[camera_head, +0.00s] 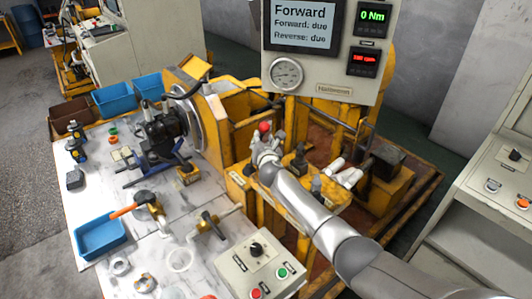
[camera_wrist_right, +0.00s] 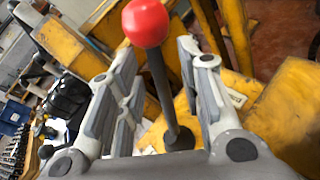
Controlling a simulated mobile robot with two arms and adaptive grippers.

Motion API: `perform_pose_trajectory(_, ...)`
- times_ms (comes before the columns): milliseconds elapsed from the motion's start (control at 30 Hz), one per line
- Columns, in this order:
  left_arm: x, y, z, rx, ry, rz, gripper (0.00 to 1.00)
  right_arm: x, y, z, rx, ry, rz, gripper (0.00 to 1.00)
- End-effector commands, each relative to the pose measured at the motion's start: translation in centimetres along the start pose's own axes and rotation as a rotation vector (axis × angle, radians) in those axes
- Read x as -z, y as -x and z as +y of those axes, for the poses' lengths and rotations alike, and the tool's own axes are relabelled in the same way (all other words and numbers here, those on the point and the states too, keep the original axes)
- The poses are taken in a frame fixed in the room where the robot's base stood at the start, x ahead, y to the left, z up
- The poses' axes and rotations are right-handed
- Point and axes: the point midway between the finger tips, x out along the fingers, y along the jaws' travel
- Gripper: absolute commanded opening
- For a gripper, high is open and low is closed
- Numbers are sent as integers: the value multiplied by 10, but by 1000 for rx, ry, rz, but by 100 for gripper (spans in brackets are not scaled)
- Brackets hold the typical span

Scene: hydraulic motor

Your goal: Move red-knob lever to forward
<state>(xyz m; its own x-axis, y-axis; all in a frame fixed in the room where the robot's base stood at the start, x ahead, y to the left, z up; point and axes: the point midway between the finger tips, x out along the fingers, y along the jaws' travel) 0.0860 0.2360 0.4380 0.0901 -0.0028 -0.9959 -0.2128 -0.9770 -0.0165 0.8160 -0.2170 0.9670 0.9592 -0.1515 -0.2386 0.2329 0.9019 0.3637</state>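The red-knob lever shows in the head view as a red ball (camera_head: 264,127) on the yellow stand, at the tip of my right gripper (camera_head: 266,146). In the right wrist view the red knob (camera_wrist_right: 146,22) sits on a dark, slightly tilted shaft (camera_wrist_right: 160,85). The shaft stands between the two fingers of my right gripper (camera_wrist_right: 160,75), with the knob at fingertip height or beyond. The fingers are apart, with gaps visible on both sides of the shaft. My left gripper is not in view.
The display (camera_head: 303,25) reads "Forward", with Forward and Reverse both due; a gauge reads 0 Nm. Other lever-like parts (camera_head: 300,158) stand close right of my gripper. A motor (camera_head: 165,128), blue bins and tools occupy the left table. A control box (camera_head: 255,265) stands in front.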

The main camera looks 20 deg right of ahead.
Motion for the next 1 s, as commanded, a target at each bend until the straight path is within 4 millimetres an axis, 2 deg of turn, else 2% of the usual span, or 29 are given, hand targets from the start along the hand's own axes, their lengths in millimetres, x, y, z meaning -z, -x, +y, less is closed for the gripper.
perform_pose_trajectory(700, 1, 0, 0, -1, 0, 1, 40, 0, 79, 0, -3, 1, 3, 34)
perform_pose_trajectory(1000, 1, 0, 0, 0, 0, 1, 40, -1, 99, 0, -2, -1, 3, 34)
